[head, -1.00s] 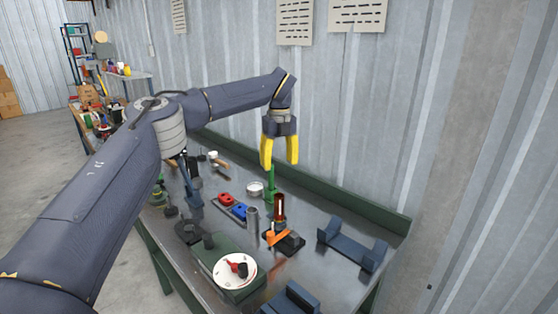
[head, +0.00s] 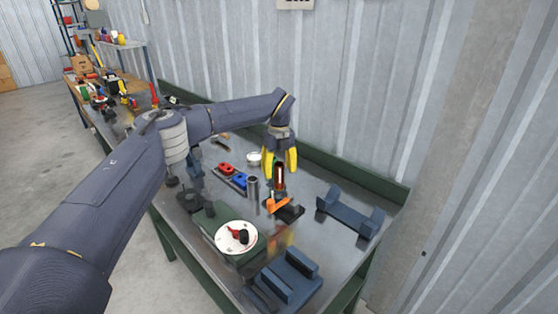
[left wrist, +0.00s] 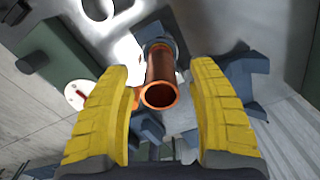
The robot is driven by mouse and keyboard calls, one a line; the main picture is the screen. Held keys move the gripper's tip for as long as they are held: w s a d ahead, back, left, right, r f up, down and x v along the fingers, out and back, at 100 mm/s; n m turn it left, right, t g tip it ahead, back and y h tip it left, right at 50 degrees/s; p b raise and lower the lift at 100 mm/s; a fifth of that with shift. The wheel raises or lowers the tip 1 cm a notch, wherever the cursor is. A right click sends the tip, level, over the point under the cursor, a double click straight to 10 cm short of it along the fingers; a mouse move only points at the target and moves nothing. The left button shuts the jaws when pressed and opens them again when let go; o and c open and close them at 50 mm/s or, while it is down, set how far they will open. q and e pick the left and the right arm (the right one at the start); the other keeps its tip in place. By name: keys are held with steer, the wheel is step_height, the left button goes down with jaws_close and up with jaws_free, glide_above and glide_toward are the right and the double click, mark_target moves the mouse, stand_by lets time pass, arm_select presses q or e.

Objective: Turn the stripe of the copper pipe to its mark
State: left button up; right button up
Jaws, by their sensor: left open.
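The copper pipe (head: 279,177) stands upright in a dark clamp holder with an orange lever (head: 277,205) on the metal bench. In the left wrist view the copper pipe (left wrist: 161,82) shows its open end toward the camera, between the two yellow fingers. My left gripper (head: 278,164) is open above and around the pipe's upper end in the head view; it also shows in the left wrist view (left wrist: 163,103), with a gap on both sides of the pipe. I cannot make out the stripe or its mark. My right gripper is not in view.
A grey cylinder (head: 252,187) stands just left of the holder. A green box with a white dial (head: 236,237) is at the front. Blue cradles stand at the right (head: 350,212) and front (head: 287,279). Red and blue parts (head: 232,174) lie left.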

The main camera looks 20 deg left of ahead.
arm_select(q)
steer(key=shift+f, duration=0.9)
jaws_close()
steer(key=m, duration=0.5)
steer(key=shift+m, duration=2.9)
